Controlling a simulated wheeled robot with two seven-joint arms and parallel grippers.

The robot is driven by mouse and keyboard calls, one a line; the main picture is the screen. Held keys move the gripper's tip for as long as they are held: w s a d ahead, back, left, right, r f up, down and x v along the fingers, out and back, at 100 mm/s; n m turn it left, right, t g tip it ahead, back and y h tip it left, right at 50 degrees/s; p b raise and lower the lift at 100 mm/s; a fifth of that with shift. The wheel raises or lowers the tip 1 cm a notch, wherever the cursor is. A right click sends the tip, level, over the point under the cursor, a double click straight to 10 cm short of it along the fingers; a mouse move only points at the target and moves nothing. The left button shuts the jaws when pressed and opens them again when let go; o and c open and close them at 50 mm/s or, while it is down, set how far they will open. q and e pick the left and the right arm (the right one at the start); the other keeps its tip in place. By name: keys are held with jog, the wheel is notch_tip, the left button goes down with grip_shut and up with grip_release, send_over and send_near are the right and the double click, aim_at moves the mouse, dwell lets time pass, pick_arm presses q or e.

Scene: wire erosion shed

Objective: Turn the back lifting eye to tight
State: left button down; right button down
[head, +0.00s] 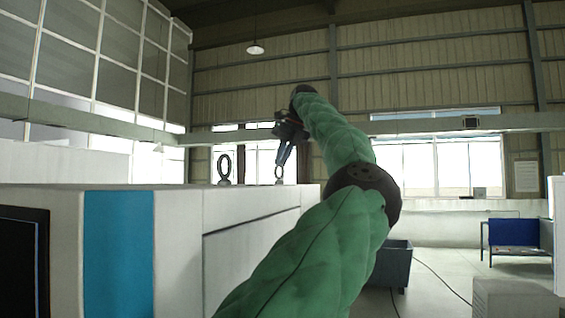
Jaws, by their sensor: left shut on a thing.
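Two dark ring-shaped lifting eyes stand on the top of a white machine cabinet (250,203). The nearer, larger-looking lifting eye (224,168) stands upright with nothing touching it. The back lifting eye (279,174) is smaller in the picture, near the far end of the top. My left gripper (281,163) reaches down from above and is shut on the upper part of the back lifting eye. The fingers cover part of its ring, and its thread is not visible. My right gripper is not in view.
The cabinet has a blue panel (118,255) and a dark screen (22,262) on its front. A dark bin (397,262) stands on the floor beyond my green-sleeved left arm. A blue bench (513,234) is at the right. The air above the cabinet top is clear around the eyes.

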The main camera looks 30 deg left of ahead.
pick_arm(q)
jog(key=shift+s+f+m+t+b, duration=0.15)
jog(key=shift+m+t+b, duration=0.25)
jog(key=shift+m+b, duration=0.6)
jog(key=m+t+b, duration=0.1)
jog(key=m, duration=0.1)
jog(key=m+t+h+b, duration=0.1)
jog(key=m+b, duration=0.1)
jog(key=m, duration=0.1)
jog(key=m+t+b, duration=0.1)
jog(key=m+b, duration=0.1)
jog(key=shift+s+a+m+h, duration=0.2)
jog(key=shift+s+m+h, duration=0.1)
jog(key=shift+m, duration=0.1)
jog(key=shift+r+m+h+b, duration=0.2)
jog(key=shift+m+h+b, duration=0.1)
jog(key=shift+m+b, duration=0.35)
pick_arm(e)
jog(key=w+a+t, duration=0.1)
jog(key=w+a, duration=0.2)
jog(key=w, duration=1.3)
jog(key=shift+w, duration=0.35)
pick_arm(q)
jog(key=c, duration=1.5)
grip_release()
jog(key=shift+a, duration=0.1)
